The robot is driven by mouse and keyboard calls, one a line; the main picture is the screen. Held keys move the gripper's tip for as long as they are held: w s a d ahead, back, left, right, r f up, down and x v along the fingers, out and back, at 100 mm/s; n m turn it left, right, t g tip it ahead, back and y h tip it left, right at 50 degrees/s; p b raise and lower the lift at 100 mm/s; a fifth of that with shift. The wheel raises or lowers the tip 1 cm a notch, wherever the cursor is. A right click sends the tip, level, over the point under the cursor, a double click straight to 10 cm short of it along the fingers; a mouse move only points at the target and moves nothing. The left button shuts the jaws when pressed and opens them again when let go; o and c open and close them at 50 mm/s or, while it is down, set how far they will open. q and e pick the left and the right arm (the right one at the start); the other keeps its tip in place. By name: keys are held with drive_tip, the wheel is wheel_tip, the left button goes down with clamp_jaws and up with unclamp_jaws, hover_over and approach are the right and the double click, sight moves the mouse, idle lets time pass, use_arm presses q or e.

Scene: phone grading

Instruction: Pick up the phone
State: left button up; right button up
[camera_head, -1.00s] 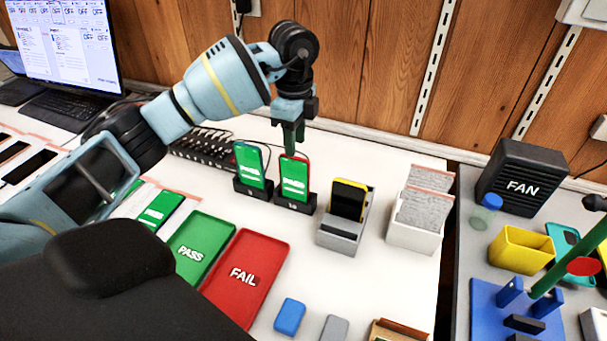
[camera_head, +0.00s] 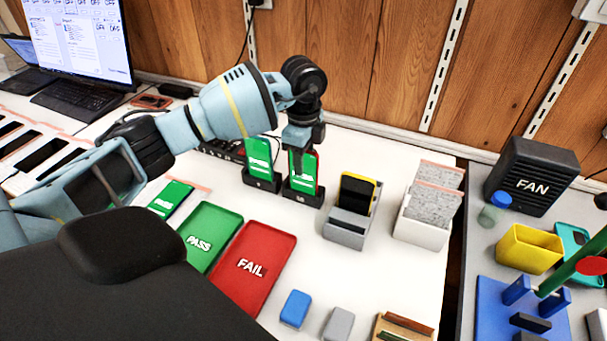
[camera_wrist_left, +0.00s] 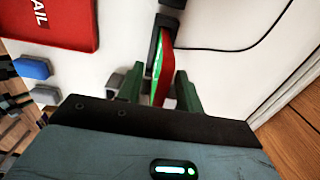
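The red-edged phone (camera_head: 311,166) with a green screen stands upright in the right black dock (camera_head: 303,195). In the left wrist view the phone (camera_wrist_left: 163,66) shows nearly edge-on. My left gripper (camera_head: 299,168) is down at the phone's upper part. In the left wrist view its two green fingers (camera_wrist_left: 160,92) stand apart, one on each side of the phone, with visible gaps. The gripper covers part of the phone in the head view. My right gripper is not in view.
A second green-screen phone (camera_head: 259,158) stands in the dock just left. A grey holder (camera_head: 345,230) with a yellow-edged black phone (camera_head: 357,193) is to the right. The green PASS tray (camera_head: 212,228) and red FAIL tray (camera_head: 252,268) lie in front. A cable runs behind the docks.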

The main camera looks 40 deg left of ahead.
use_arm(q)
clamp_jaws()
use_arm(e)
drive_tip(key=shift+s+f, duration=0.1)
use_arm(q)
drive_tip(key=shift+r, duration=0.1)
idle(0.4)
